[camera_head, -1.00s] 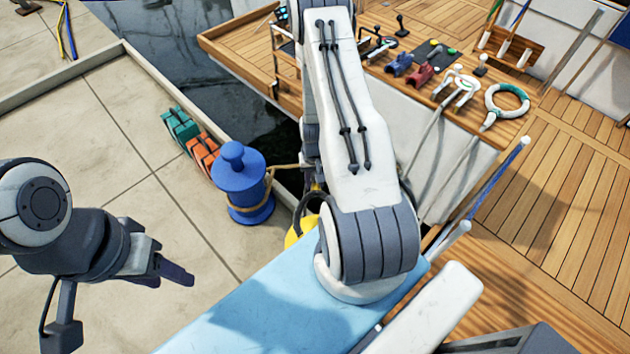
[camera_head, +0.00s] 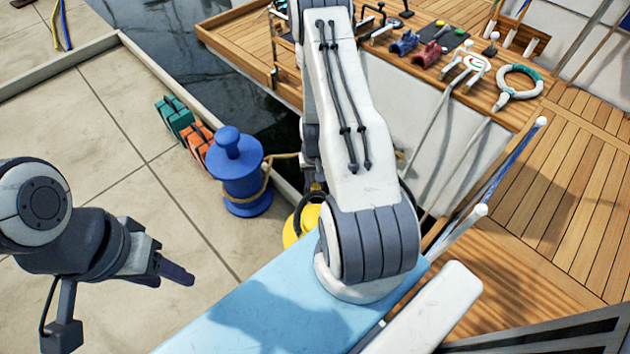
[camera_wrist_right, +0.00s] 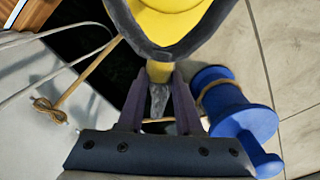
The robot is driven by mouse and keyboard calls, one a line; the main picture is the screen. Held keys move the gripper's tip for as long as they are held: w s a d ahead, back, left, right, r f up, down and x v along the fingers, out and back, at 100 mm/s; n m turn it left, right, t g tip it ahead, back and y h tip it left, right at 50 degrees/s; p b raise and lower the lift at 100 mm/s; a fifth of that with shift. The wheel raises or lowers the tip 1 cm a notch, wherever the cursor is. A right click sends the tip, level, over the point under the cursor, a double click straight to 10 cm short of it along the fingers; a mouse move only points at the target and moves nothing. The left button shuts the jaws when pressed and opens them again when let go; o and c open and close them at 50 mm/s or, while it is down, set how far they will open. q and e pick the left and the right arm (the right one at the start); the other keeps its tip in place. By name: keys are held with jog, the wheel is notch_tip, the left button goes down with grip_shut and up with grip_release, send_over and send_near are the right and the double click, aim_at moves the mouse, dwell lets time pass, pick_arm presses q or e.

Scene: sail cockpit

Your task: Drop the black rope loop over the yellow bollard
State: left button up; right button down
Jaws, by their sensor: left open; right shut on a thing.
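The yellow bollard (camera_head: 293,232) stands on the quay edge, partly hidden behind my right arm in the head view. It fills the top of the right wrist view (camera_wrist_right: 172,20). The black rope loop (camera_head: 301,208) shows as a dark arc against the bollard; in the right wrist view the loop (camera_wrist_right: 168,50) curves across the yellow. I cannot tell whether it is around the bollard or above it. My right gripper (camera_wrist_right: 158,95) is shut on the loop's grey end; the head view hides it. My left gripper (camera_head: 175,272) is open and empty over the quay.
A blue bollard (camera_head: 240,187) with a tan rope stands beside the yellow one. Orange (camera_head: 196,142) and teal (camera_head: 172,118) blocks lie on the quay edge. Dark water separates quay and boat.

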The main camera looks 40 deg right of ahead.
jog(key=shift+f+b, duration=3.55)
jog(key=shift+f, duration=0.3)
jog(key=c, duration=0.5)
grip_release()
notch_tip(320, 180, up, 10)
jog(key=p, duration=0.5)
jog(key=shift+d+f, duration=0.1)
jog(key=shift+f, duration=0.05)
jog(key=shift+r+p, duration=0.3)
jog(key=shift+r, duration=0.15)
